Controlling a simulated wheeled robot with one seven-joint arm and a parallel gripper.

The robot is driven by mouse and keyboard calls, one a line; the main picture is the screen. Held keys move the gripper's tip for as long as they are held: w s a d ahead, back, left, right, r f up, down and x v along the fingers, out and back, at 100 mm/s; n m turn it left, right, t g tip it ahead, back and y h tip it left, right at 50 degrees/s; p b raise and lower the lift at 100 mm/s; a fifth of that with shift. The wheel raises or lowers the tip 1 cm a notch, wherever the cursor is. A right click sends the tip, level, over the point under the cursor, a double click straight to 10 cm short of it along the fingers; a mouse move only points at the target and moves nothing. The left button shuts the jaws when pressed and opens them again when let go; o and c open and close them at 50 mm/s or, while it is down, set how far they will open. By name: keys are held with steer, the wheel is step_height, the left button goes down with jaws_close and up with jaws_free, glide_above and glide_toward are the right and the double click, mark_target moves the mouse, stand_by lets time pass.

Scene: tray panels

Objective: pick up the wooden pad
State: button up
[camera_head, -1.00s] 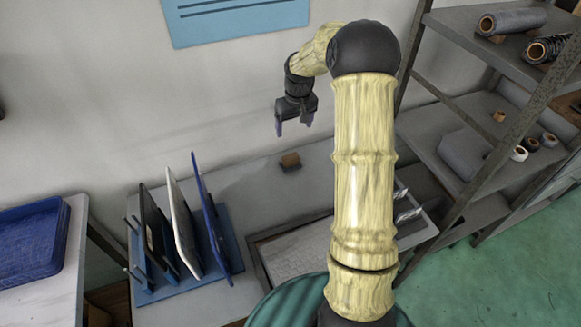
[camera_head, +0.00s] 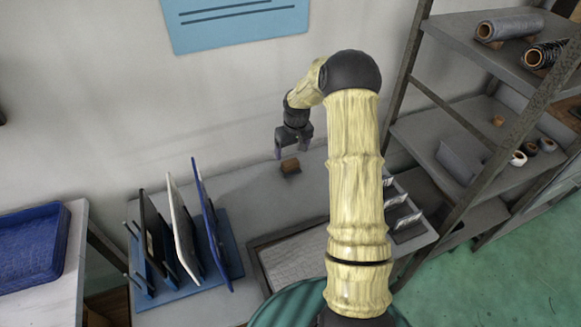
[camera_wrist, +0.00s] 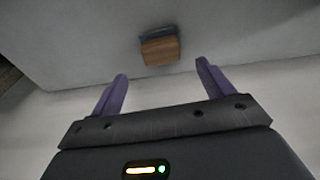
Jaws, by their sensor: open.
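The wooden pad (camera_head: 290,168) is a small brown block near the back of the grey table, close to the wall. In the wrist view the wooden pad (camera_wrist: 160,50) shows a tan face with a dark grey part along its top edge. My gripper (camera_head: 292,155) is just above the pad in the head view, with its fingers pointing down. In the wrist view my gripper (camera_wrist: 160,82) is open and empty, its two purple fingers spread wide. The pad lies beyond the fingertips, roughly centred between them, and I see no contact.
A blue rack (camera_head: 222,237) holding several upright panels stands on the table to the left. A framed grey tray (camera_head: 300,257) lies at the front. A shelf unit (camera_head: 460,118) with rolls stands at the right. A blue crate (camera_head: 58,240) sits on the far-left table.

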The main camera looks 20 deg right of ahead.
mark_target(291, 162)
steer(key=shift+w+f, duration=0.2)
steer(key=shift+f, duration=1.15)
steer(key=shift+w+a+f+p, duration=0.1)
steer(key=shift+w+f+p, duration=0.1)
steer(key=shift+f, duration=1.1)
steer(key=shift+w+f+p, duration=0.15)
steer(key=shift+f+p, duration=0.05)
steer(key=shift+f, duration=1.1)
steer(key=c, duration=0.9)
